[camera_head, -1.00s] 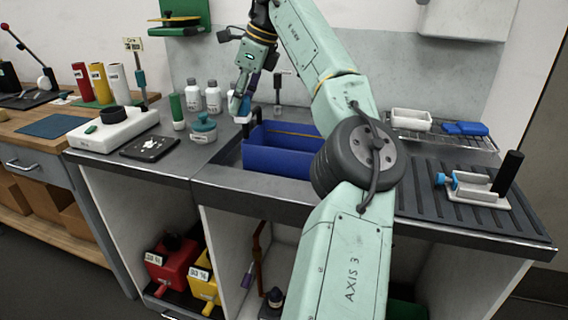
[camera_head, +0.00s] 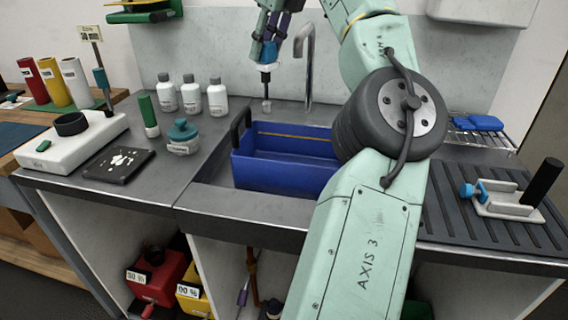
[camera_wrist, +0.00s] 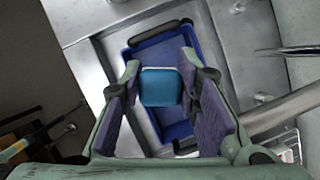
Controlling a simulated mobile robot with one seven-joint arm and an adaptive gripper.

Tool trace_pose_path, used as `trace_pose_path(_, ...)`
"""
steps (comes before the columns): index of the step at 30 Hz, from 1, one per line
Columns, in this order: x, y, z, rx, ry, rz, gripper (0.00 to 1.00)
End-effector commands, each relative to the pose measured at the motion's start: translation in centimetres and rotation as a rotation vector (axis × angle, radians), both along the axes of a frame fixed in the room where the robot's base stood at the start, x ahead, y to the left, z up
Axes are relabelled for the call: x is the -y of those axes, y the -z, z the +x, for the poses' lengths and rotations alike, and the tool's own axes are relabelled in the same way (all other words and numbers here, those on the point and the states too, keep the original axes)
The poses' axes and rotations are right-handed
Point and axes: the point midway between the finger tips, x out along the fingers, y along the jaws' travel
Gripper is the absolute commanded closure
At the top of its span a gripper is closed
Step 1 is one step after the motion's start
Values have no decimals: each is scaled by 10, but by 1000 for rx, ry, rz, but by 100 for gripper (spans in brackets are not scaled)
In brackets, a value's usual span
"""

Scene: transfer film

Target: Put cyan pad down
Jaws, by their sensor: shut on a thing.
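The cyan pad (camera_wrist: 160,87) is between the two fingers of my gripper (camera_wrist: 163,92) in the wrist view, with a thin pale edge along its far side. In the head view, my gripper (camera_head: 269,46) is at the top centre, shut on the cyan pad (camera_head: 268,53). The pad is held in the air behind the blue tub's left rear part. In the wrist view the blue tub (camera_wrist: 172,52) lies below and beyond the pad. A pale piece and a thin dark stem show just under the pad in the head view; I cannot tell whether they belong to it.
The blue tub (camera_head: 262,171) sits in the sink, with a tap (camera_head: 308,65) behind. White bottles (camera_head: 191,96), a teal-lidded jar (camera_head: 183,138) and a black scale plate (camera_head: 117,164) stand left. The ribbed drainboard (camera_head: 450,232) at right holds a clamp fixture (camera_head: 505,199). Bare counter (camera_head: 165,190) lies front left.

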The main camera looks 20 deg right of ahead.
Motion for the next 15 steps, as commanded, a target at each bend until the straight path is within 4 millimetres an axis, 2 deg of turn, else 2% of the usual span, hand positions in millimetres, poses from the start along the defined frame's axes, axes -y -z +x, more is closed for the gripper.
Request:
trace_pose_path(4,2,25,0,-2,1,1,93)
trace_pose_path(15,0,122,-1,-2,-3,2,93)
